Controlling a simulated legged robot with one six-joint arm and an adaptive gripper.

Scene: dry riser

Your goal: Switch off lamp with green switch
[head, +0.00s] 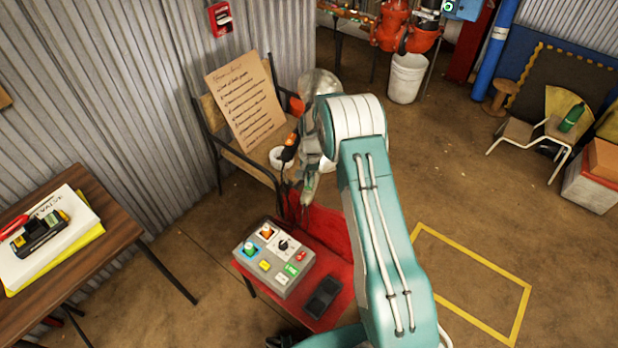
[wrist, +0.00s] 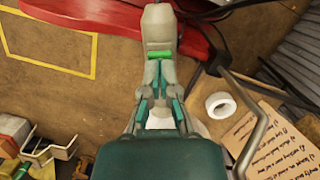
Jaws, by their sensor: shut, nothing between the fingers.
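A grey control box (head: 275,277) sits on a red bench in the head view. A round green switch (head: 249,248) stands on a blue plate at the box's left. A green rectangular piece (head: 292,269) is near its right front. An orange knob, a black knob, a red piece and a yellow button share the top. I cannot tell which part is the lamp or whether it is lit. My gripper (head: 306,200) is above and behind the box, apart from it, shut and empty.
The red bench (head: 335,271) holds a dark two-part tray (head: 323,297) beside the box. A chair with a handwritten board (head: 246,105) stands behind. A wooden table (head: 120,221) is at left. Open floor with a yellow outline (head: 470,262) lies right of my arm.

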